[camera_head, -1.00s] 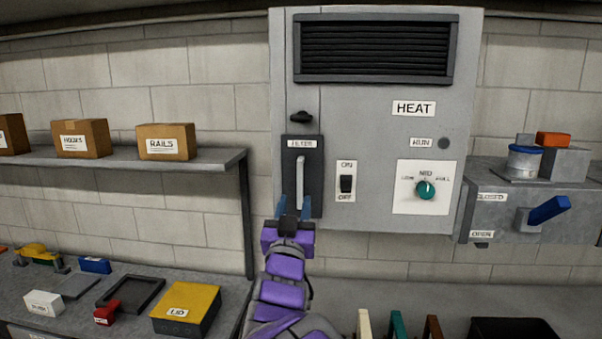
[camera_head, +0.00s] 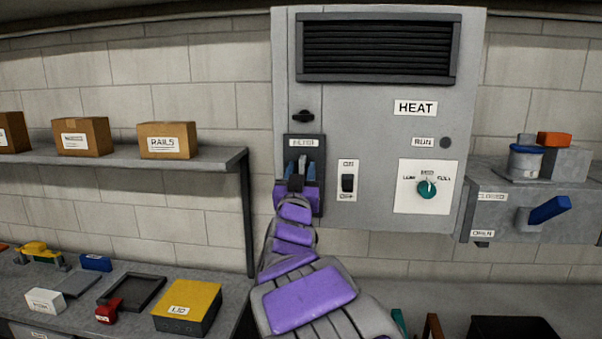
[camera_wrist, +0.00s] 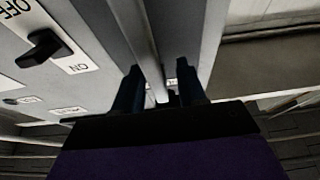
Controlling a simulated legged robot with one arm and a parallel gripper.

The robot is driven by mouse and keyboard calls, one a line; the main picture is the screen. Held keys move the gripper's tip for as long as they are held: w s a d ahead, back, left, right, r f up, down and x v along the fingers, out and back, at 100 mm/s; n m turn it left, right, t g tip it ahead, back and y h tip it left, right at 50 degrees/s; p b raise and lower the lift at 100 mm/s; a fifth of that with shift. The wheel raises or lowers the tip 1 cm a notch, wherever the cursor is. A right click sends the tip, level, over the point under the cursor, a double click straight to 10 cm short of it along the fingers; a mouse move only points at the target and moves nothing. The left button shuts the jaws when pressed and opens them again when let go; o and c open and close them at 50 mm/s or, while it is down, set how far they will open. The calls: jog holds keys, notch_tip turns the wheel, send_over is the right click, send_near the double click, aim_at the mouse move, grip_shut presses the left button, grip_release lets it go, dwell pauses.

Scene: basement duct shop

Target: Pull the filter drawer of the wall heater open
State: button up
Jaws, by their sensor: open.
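The wall heater (camera_head: 383,150) is a grey box with a dark louvred grille at its top. Its filter drawer (camera_head: 320,162) has a dark upright front at the heater's left side, with a blurred label on top. The drawer's pale vertical handle (camera_head: 301,164) is mostly hidden by my gripper (camera_head: 299,171). My gripper is open, its two dark blue fingers in front of the drawer front. In the wrist view, the handle (camera_wrist: 139,45) runs as a pale bar between the fingers (camera_wrist: 160,82). I cannot tell whether they touch it. The drawer looks shut.
An on/off switch (camera_head: 348,183) sits close to the drawer's right, then a green dial (camera_head: 427,188). A black latch-like knob (camera_head: 303,116) is above the drawer. A shelf (camera_head: 215,162) with boxes ends left of the heater. A blue lever (camera_head: 549,209) stands at right.

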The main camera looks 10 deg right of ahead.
jog(key=shift+a, duration=0.15)
jog(key=shift+d, duration=0.2)
grip_shut()
